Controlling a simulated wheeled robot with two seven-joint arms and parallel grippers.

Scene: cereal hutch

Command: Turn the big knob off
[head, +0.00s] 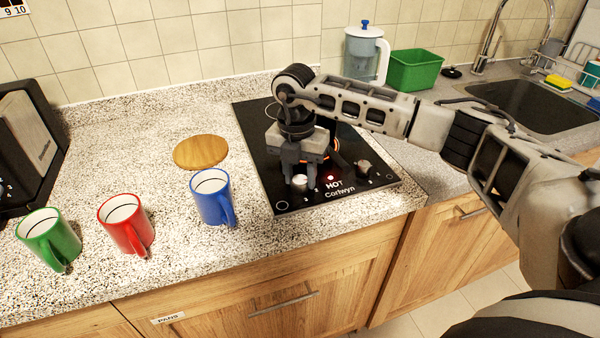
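The black cooktop (262,143) is set in the counter, marked HOT and Corlwyn on its front edge. A pale silver knob (300,182) and a darker knob (364,167) stand on its front strip. I cannot tell for sure which is the bigger. An orange-red glow (335,146) and a small red light show on the glass. My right gripper (303,172) points down at the silver knob, its two fingers apart on either side of it. Contact with the knob is not clear. The gripper and arm hide part of the cooktop. My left gripper is out of view.
Green (48,238), red (125,224) and blue (211,197) mugs stand on the counter left of the cooktop. A round wooden board (200,152) lies behind them. A water jug (365,55), a green tub (415,70) and the sink (520,105) are at the back right.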

